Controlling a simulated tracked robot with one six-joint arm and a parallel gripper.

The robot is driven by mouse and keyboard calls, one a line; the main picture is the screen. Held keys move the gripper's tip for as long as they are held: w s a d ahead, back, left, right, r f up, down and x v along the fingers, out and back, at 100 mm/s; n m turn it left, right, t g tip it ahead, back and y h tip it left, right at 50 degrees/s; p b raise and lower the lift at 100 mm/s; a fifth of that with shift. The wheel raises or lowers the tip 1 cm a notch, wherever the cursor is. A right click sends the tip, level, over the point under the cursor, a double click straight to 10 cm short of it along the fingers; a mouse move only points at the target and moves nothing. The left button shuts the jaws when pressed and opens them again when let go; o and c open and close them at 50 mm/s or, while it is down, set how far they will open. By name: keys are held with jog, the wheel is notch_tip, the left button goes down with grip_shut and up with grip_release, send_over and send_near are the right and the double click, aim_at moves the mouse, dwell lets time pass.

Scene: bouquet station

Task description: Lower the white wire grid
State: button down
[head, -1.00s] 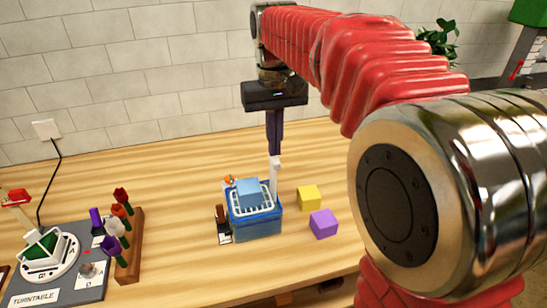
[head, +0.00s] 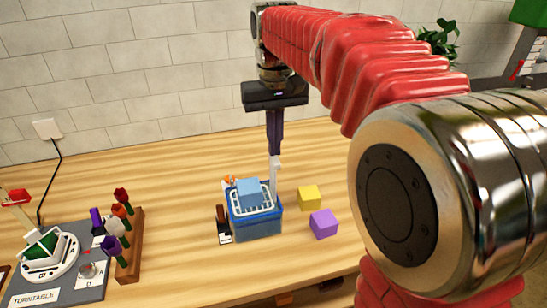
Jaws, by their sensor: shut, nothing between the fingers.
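The white wire grid (head: 238,208) lies over the top of a blue box (head: 258,226) on the wooden table. A light blue cube (head: 248,191) sits on the grid. My gripper (head: 275,157) points straight down at the box's right back side, with its fingers closed together. A white upright piece (head: 274,172) stands at that side of the box, right under the fingertips. I cannot tell whether the fingertips touch it.
A yellow cube (head: 309,197) and a purple cube (head: 323,223) lie right of the box. A small brown labelled item (head: 222,226) stands at its left. Further left are a flower rack (head: 131,245) and a turntable station (head: 45,252). The table behind the box is mostly clear.

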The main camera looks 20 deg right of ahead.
aim_at(274, 170)
jog(key=shift+f, duration=4.25)
jog(key=shift+r, duration=0.1)
dwell(0.3)
jog(key=shift+r, duration=2.45)
jog(key=shift+w, duration=0.1)
